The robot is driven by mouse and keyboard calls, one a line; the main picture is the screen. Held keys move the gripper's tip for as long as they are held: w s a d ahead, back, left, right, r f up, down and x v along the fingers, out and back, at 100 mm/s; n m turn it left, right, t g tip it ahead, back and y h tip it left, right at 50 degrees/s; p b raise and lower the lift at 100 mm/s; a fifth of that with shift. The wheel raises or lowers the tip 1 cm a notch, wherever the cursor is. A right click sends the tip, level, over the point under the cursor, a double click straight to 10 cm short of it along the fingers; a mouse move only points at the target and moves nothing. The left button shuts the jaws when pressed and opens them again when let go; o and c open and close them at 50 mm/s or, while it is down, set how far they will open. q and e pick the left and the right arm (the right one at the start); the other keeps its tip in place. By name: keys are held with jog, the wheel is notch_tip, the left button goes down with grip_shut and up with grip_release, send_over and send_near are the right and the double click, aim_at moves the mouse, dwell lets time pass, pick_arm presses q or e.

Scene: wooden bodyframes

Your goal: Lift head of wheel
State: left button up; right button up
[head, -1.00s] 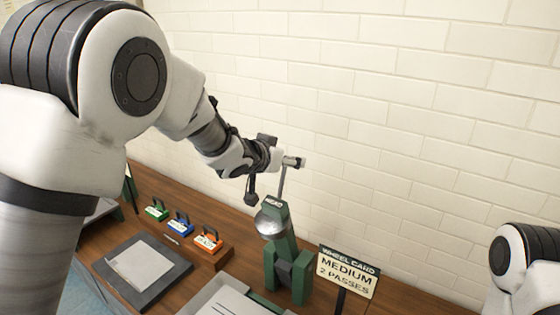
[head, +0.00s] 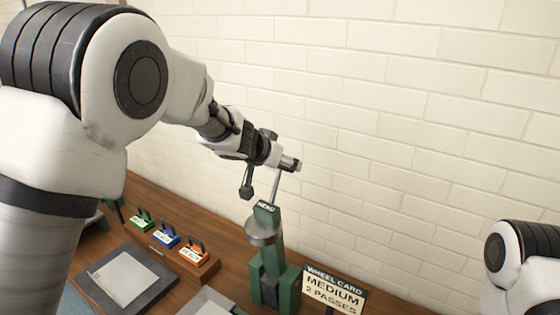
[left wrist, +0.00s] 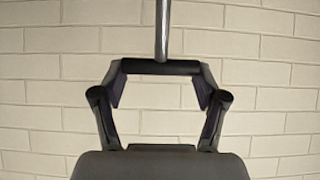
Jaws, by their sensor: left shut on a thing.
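The green wheel machine stands on the bench, with its labelled head (head: 266,208) above a grey rounded part (head: 262,231) and a green stand (head: 268,275). A thin metal rod (head: 276,186) runs from the head up to a short crossbar handle (head: 290,164). My left gripper (head: 282,161) is shut on this handle, above the head. In the left wrist view the dark handle (left wrist: 160,67) lies across between my fingertips, with the rod (left wrist: 162,30) meeting its middle. My right gripper is out of view; only part of my right arm shows.
A sign (head: 333,292) reading "wheel card, medium, 2 passes" stands right of the machine. Green (head: 142,220), blue (head: 166,236) and orange (head: 192,252) handled blocks sit to the left. A dark board (head: 150,282) with a pale sheet lies in front. A brick wall (head: 400,110) is behind.

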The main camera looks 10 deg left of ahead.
pick_arm(q)
jog(key=o, duration=1.3)
jog(key=shift+w+r, duration=0.1)
jog(key=shift+r, duration=0.2)
jog(key=o, duration=0.4)
jog(key=shift+w+d+f, duration=0.1)
jog(key=shift+w, duration=0.05)
jog(key=v, duration=1)
jog(key=shift+s+r, duration=0.25)
jog(key=shift+s, duration=0.1)
jog(key=shift+w, duration=0.1)
jog(key=shift+f, duration=0.1)
